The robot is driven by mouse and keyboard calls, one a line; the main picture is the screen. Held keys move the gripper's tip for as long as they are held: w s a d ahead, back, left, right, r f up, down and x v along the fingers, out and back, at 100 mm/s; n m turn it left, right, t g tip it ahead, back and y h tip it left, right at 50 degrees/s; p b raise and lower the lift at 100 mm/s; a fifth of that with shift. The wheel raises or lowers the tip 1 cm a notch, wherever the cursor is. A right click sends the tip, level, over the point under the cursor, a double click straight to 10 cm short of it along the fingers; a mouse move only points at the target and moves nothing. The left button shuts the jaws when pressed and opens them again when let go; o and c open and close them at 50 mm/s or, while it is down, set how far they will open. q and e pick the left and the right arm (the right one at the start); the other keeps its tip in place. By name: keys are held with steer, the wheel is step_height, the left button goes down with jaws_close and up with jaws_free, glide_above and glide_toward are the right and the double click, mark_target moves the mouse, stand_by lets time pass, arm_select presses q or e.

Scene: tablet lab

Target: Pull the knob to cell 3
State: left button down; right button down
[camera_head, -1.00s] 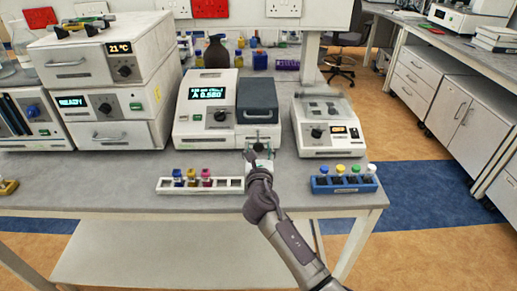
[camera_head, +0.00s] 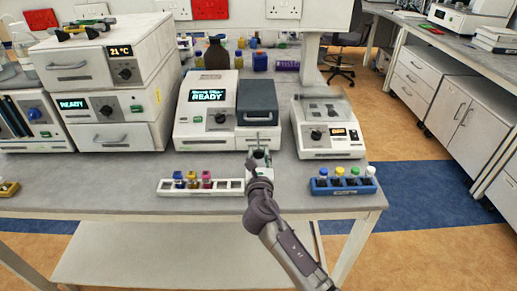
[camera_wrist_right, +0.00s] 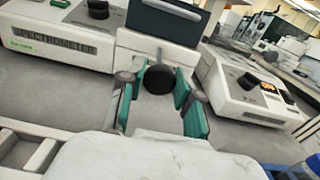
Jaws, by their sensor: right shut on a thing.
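The spectrometer (camera_head: 208,130) stands at the middle of the bench, its display reading READY and its dark compartment lid (camera_head: 258,101) closed. A black round knob (camera_wrist_right: 158,79) sits at the end of a thin rod at the front of the spectrometer, below the lid. My right gripper (camera_head: 258,158) is in front of the spectrometer, shut on the knob. In the right wrist view, the green-padded fingers (camera_wrist_right: 160,88) stand on both sides of the knob. The cell number is not readable. My left gripper is not in view.
A white rack (camera_head: 225,185) with several coloured cuvettes lies left of my right gripper. A blue rack (camera_head: 343,187) of capped vials lies to the right. Another instrument (camera_head: 327,128) stands right of the spectrometer. Stacked units (camera_head: 110,120) stand at the left.

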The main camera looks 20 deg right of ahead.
steer(key=shift+v, duration=1.05)
steer(key=shift+w+f, duration=0.1)
steer(key=shift+f, duration=0.1)
steer(key=c, duration=0.8)
jaws_free()
steer(key=shift+r, duration=0.2)
steer(key=shift+s, duration=0.25)
steer(key=v, duration=1.2)
steer(key=shift+w, duration=0.1)
